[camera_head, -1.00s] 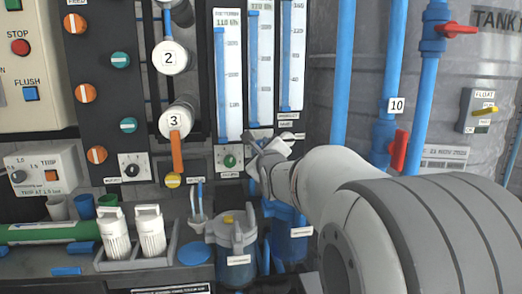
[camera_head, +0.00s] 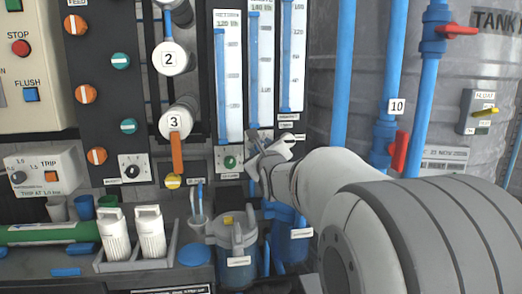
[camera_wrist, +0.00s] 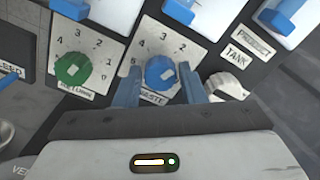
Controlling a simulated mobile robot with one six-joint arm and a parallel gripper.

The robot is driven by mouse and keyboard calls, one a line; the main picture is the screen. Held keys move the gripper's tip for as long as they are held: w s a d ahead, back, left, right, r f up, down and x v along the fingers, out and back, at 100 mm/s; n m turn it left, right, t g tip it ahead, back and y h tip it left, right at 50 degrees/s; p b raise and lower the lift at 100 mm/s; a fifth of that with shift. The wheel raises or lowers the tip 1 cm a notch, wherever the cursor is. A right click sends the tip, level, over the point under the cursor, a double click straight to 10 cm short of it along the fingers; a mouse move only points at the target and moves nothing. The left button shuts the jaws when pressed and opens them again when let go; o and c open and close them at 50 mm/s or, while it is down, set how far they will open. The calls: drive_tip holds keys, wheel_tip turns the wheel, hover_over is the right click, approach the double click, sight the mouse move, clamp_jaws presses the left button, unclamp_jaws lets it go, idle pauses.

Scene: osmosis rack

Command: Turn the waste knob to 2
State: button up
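The waste knob (camera_wrist: 160,72) is blue with a pale mark and sits on a white dial plate with printed numbers, among them 2, 3 and 4. The WASTE label (camera_wrist: 153,98) is below it. My gripper (camera_wrist: 163,90) is open, with one blue finger on the left of the knob and the other on the right. Gaps seem to show between knob and fingers; contact is not clear. The mark's exact setting is hard to read. In the head view my gripper (camera_head: 260,147) is at the panel below the flow tubes and hides the waste knob.
A green knob (camera_wrist: 73,68) on a similar dial is left of my gripper. A white knob (camera_wrist: 226,87) by the TANK label is close to the right finger. An orange lever (camera_head: 177,152) is further left, and blue pipes with a red valve handle (camera_head: 399,150) are at right.

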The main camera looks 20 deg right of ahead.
drive_tip(key=o, duration=0.3)
drive_tip(key=s+a+p, duration=0.1)
drive_tip(key=s, duration=0.6)
drive_tip(key=shift+s+a, duration=0.3)
drive_tip(key=shift+s, duration=0.05)
